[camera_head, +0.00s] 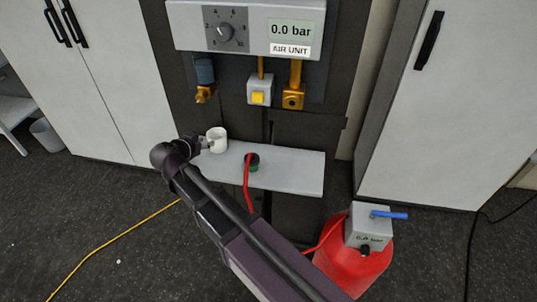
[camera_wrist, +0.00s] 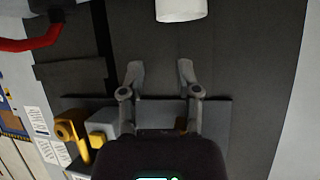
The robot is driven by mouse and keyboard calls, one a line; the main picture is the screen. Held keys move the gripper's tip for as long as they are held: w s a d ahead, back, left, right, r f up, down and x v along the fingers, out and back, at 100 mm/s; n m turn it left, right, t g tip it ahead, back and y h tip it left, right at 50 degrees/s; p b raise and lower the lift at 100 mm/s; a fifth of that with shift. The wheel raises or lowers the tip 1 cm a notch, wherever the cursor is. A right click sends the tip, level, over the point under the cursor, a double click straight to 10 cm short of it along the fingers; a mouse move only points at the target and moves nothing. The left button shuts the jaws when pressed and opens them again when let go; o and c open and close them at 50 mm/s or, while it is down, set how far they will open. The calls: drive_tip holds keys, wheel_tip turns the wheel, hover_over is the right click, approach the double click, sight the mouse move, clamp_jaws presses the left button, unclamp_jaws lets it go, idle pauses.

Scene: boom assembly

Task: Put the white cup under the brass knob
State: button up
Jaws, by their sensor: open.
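The white cup (camera_head: 217,140) stands upright on the left end of the grey shelf (camera_head: 295,174). Part of the cup (camera_wrist: 182,8) also shows at the top edge of the wrist view. My gripper (camera_head: 203,143) is at the cup's left side in the head view. In the wrist view my gripper (camera_wrist: 159,72) has its two fingers spread and empty, with the cup beyond the fingertips. A brass fitting (camera_head: 293,97) hangs below the air unit at the right. Another brass piece (camera_head: 204,94) sits under the blue bowl at the left. I cannot tell which is the knob.
A black-green connector (camera_head: 252,161) with a red hose stands on the shelf, right of the cup. The air unit (camera_head: 246,28) reads 0.0 bar, with a yellow button (camera_head: 258,97) below. A red tank (camera_head: 352,262) stands at the lower right.

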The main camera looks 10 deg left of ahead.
sight(251, 155)
drive_tip(key=shift+d, duration=0.1)
